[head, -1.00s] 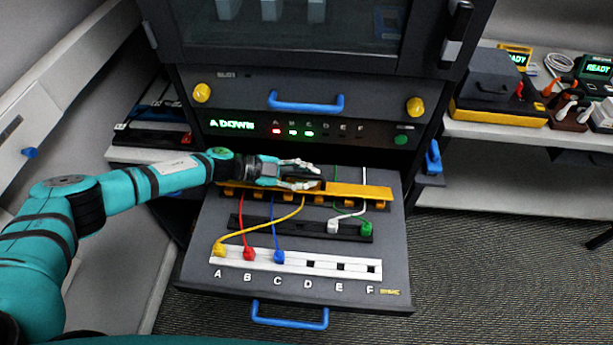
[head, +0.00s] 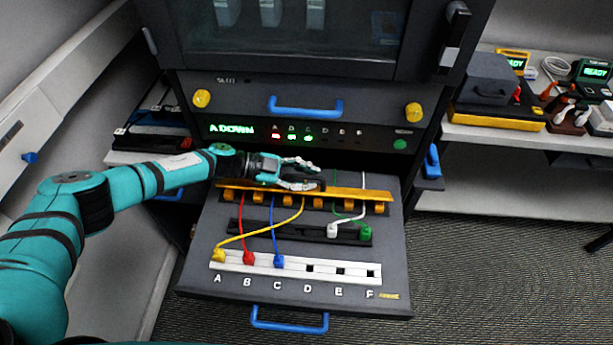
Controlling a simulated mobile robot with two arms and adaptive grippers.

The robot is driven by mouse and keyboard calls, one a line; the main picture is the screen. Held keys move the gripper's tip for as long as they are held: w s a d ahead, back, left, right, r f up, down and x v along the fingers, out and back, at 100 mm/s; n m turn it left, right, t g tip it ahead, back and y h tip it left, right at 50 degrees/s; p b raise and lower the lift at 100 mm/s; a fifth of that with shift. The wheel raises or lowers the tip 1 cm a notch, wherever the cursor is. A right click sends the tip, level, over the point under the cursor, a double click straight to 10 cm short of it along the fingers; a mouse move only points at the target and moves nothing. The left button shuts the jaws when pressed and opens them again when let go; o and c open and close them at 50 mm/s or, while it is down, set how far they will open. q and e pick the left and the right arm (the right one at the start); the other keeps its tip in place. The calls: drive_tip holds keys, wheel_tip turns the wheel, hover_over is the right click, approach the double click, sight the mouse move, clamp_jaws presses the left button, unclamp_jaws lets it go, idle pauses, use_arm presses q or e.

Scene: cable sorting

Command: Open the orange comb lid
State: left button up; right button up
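The orange comb lid (head: 352,193) runs across the back of the pulled-out grey drawer (head: 330,277). It looks like a thin tilted bar with orange teeth (head: 345,208) showing below its front edge. My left gripper (head: 317,176) is over the lid's left-middle part with its fingers spread. The lower finger is close to the lid; I cannot tell whether it touches. The hand hides part of the lid's back. Yellow, red and blue cables run from the comb to plugs at A, B and C of the white strip (head: 325,269). My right gripper is not in view.
White and green plugs (head: 332,230) sit on the black strip (head: 290,229). The cabinet panel (head: 225,128) with its lit display stands close behind the hand. A blue drawer handle (head: 290,319) is at the front. Shelves with devices stand at the right.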

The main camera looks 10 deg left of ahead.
use_arm(q)
drive_tip(key=v, duration=1.2)
